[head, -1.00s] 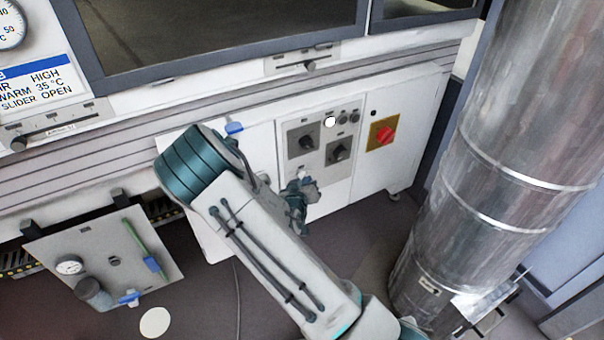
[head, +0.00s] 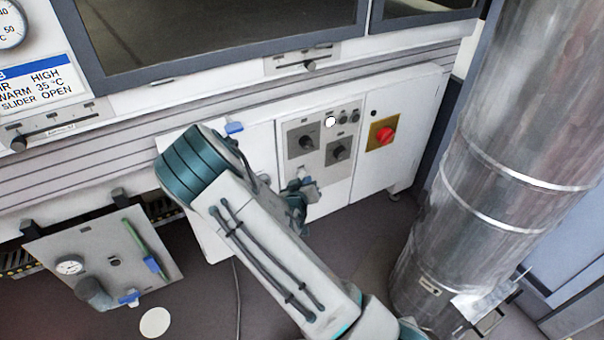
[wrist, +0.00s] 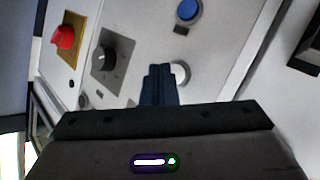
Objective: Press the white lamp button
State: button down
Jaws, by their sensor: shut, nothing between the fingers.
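The white lamp button (head: 330,122) shows as a bright round spot at the top of the grey control panel in the head view, left of two small dark buttons. My gripper (wrist: 160,70) is shut and empty in the wrist view, its dark fingers pointing at the white panel face. A pale round part (wrist: 181,73) shows partly behind the fingers; I cannot tell what it is, nor whether the fingers touch anything. In the head view my arm crosses the lower middle, below and left of the button, and the fingertips cannot be made out.
A red rotary switch (head: 385,135) on a yellow plate sits right of the panel. Two black knobs (head: 338,152) are below the lamp button. A blue round part (wrist: 188,10) shows in the wrist view. A large metal duct (head: 500,150) stands at the right.

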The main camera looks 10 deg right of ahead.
jog(key=shift+w, duration=0.1)
jog(key=shift+w+a+f, duration=0.1)
jog(key=shift+w+a, duration=0.05)
jog(key=shift+w, duration=0.2)
jog(key=shift+w+a, duration=0.1)
jog(key=shift+w, duration=0.25)
dwell(0.8)
dwell(0.3)
jog(key=shift+s+d, duration=0.2)
jog(key=shift+s, duration=0.55)
jog(key=shift+s, duration=0.1)
jog(key=s, duration=0.1)
jog(key=s+d, duration=0.1)
jog(key=s, duration=0.1)
jog(key=s+b, duration=0.1)
jog(key=shift+s+d, duration=0.3)
